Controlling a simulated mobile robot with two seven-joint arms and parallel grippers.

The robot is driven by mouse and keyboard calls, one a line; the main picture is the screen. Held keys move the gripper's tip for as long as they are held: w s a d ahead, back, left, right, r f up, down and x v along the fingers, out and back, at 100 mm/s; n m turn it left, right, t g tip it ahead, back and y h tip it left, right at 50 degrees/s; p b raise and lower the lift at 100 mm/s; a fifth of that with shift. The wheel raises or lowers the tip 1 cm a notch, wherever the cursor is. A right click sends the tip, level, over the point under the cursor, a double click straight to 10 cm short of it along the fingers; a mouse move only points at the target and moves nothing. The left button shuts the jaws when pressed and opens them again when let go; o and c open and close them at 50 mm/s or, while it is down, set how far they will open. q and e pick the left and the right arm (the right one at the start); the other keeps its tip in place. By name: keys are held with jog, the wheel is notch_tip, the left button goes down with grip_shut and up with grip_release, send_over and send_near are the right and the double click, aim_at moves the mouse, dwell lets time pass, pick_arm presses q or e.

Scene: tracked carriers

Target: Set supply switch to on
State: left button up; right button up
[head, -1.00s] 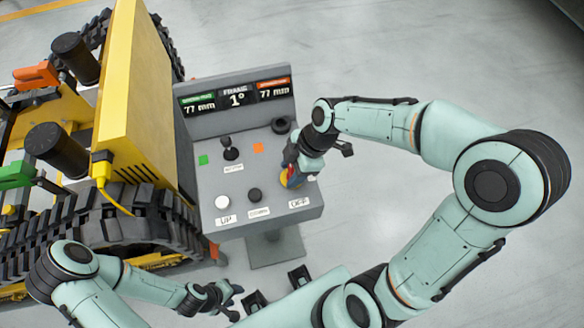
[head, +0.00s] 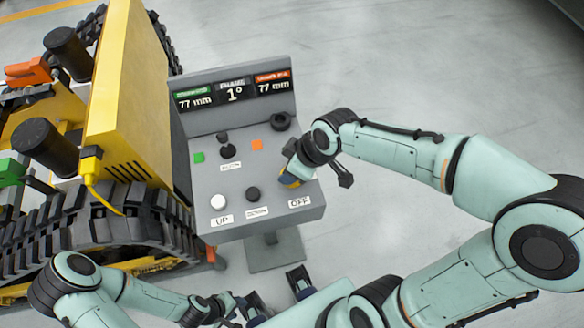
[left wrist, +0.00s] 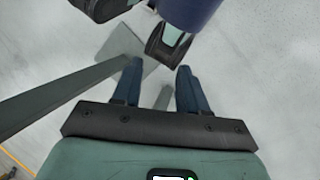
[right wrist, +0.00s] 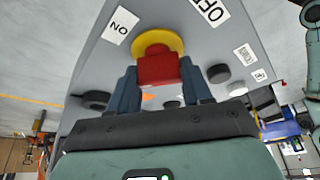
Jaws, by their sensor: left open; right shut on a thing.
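The supply switch is a red knob (right wrist: 158,70) on a yellow round base (right wrist: 160,40), on the grey control panel (right wrist: 95,55). An ON label (right wrist: 122,25) and an OFF label (right wrist: 211,10) are beside it. My right gripper (right wrist: 160,84) has its blue fingers on both sides of the red knob and is shut on it. In the head view my right gripper (head: 290,172) covers most of the switch; a bit of yellow shows. I cannot tell exactly which label the knob points to. My left gripper (left wrist: 158,88) is open and empty, below the panel's front edge.
The panel also carries a white button (head: 218,202), a black button (head: 253,194), a lever (head: 227,148) and a dark knob (head: 281,122). A display (head: 236,92) reads 77 mm, 1° and 77 mm. A yellow tracked carrier (head: 125,90) stands close at left. Floor at right is clear.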

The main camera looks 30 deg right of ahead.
jog(key=m+b, duration=0.1)
jog(key=m, duration=0.1)
jog(key=m+h+b, duration=0.1)
jog(key=m+b, duration=0.1)
jog(key=shift+f+m+t+h, duration=0.2)
jog(key=shift+m+t+h, duration=0.1)
jog(key=shift+t, duration=0.1)
jog(key=m+h+b, duration=0.1)
jog(key=m+b, duration=0.2)
jog(key=b, duration=0.1)
jog(key=shift+m+h, duration=0.3)
jog(key=shift+m, duration=0.1)
pick_arm(q)
notch_tip(320, 180, down, 8)
jog(key=b, duration=0.1)
jog(key=shift+w+r+t, duration=0.15)
jog(key=shift+w+t, duration=0.15)
jog(key=shift+w, duration=0.1)
pick_arm(e)
jog(key=shift+r+m+h, duration=0.15)
jog(key=shift+m+h, duration=0.15)
jog(key=shift+m, duration=0.5)
pick_arm(q)
jog(key=shift+b, duration=0.3)
pick_arm(e)
jog(key=o, duration=1)
jog(key=shift+o, duration=0.2)
